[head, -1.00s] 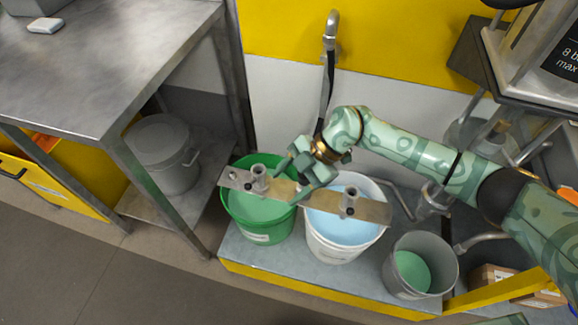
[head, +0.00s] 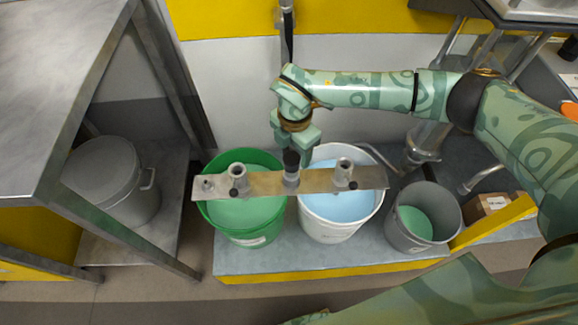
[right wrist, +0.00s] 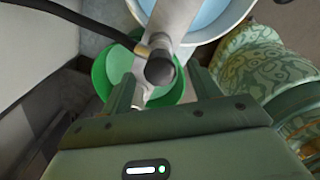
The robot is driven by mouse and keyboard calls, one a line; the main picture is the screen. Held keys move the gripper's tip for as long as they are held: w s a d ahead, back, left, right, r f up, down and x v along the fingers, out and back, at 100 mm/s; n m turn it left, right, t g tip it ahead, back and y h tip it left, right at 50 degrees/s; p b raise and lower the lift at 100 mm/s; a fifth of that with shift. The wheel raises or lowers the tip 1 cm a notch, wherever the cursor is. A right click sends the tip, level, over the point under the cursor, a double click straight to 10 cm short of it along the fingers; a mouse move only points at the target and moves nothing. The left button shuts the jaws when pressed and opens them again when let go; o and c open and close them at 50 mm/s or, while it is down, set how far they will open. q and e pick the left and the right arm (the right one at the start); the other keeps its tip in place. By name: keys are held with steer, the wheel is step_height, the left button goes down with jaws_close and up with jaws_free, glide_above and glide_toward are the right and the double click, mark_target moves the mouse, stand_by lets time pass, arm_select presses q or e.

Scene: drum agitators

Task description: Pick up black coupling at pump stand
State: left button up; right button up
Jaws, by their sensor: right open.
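The black coupling (head: 291,158) stands upright over the middle of a flat metal bar (head: 265,183) laid across the green bucket (head: 249,215) and the white bucket (head: 338,216). In the right wrist view the coupling (right wrist: 160,70) shows as a dark round end with a black hose running off to the left. My right gripper (head: 292,150) points down over the coupling. It is open, with one finger on each side of the coupling; contact cannot be made out. My left gripper is not in view.
A grey bucket (head: 421,222) with green liquid stands to the right. A steel table (head: 50,90) with a lidded grey pot (head: 115,180) beneath it is on the left. A steel pipe fitting (head: 425,143) stands behind the grey bucket.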

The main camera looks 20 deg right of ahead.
mark_target(292, 157)
steer(key=f+b, duration=0.1)
steer(key=f, duration=0.1)
steer(key=f+b, duration=0.1)
steer(key=f, duration=0.1)
steer(key=f+b, duration=0.1)
steer(key=f, duration=0.1)
steer(key=shift+a+b, duration=0.3)
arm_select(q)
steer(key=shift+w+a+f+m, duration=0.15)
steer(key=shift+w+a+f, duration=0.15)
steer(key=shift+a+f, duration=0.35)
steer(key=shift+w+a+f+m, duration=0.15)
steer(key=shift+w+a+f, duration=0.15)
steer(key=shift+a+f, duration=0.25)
arm_select(e)
steer(key=shift+r, duration=0.1)
steer(key=shift+r, duration=0.1)
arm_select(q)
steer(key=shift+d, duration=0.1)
arm_select(e)
steer(key=c, duration=1.2)
